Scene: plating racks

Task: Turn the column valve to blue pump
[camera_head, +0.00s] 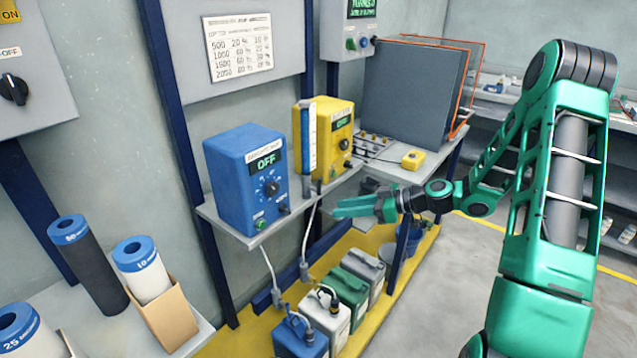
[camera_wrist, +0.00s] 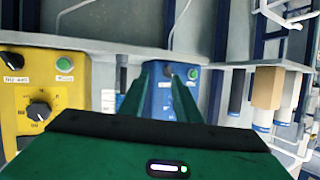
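The blue pump (camera_head: 246,178) stands on the left of the grey wall shelf, its display reading OFF. The yellow pump (camera_head: 325,138) stands to its right. A narrow white and blue column (camera_head: 308,140) stands between them. A small dark part near its foot (camera_head: 318,187) may be the valve; its setting is too small to read. My gripper (camera_head: 336,208) is in front of and below the shelf edge, fingers toward the left, apart and empty. In the wrist view, the blue pump (camera_wrist: 165,98) shows between and beyond the fingers (camera_wrist: 167,80), with the yellow pump (camera_wrist: 45,95) at left.
White hoses run down from the shelf to several jugs (camera_head: 335,310) on the yellow floor strip. Filter rolls (camera_head: 88,262) stand on a low bench at left. Open floor lies right.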

